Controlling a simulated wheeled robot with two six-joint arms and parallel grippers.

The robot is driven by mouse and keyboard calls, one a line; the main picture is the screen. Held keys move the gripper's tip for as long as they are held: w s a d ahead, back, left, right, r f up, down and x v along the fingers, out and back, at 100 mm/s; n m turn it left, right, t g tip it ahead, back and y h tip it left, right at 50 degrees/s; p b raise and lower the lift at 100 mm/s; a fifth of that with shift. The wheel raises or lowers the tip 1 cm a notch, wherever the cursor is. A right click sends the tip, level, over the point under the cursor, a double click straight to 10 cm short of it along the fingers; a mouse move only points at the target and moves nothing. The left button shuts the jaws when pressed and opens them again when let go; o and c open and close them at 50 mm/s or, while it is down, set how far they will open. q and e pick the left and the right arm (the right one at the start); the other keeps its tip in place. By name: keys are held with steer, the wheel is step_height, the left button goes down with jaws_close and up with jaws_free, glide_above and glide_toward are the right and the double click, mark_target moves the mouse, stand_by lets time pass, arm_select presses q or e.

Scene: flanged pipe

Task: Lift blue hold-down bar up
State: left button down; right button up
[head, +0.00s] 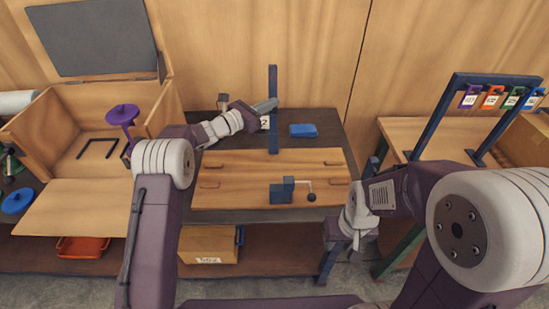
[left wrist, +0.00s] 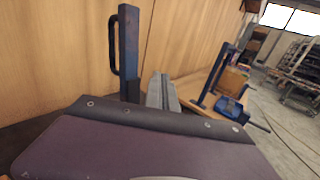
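The blue hold-down bar (head: 273,85) stands upright at the back of the wooden board (head: 270,165). It is also upright in the left wrist view (left wrist: 129,50), with a black handle on its left side. My left gripper (head: 266,106) is beside the bar's lower part, its grey fingers close together. In the left wrist view the fingers (left wrist: 161,92) show to the right of the bar, with nothing seen between them; whether they touch it is unclear. My right gripper (head: 334,236) is low, right of the board, its fingers not clear.
A blue block with a black-knobbed crank (head: 290,190) is on the board's front. A small blue item (head: 303,130) lies behind the board. An open wooden box (head: 60,135) stands at left. A blue frame with coloured tags (head: 495,80) is at right.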

arm_select(q)
steer(key=s+a+r+b, duration=0.1)
steer(key=s+a+b, duration=0.1)
steer(key=s, duration=0.5)
steer(key=shift+s+a+r+b, duration=0.2)
steer(key=shift+a+r+b, duration=0.1)
steer(key=shift+a, duration=0.5)
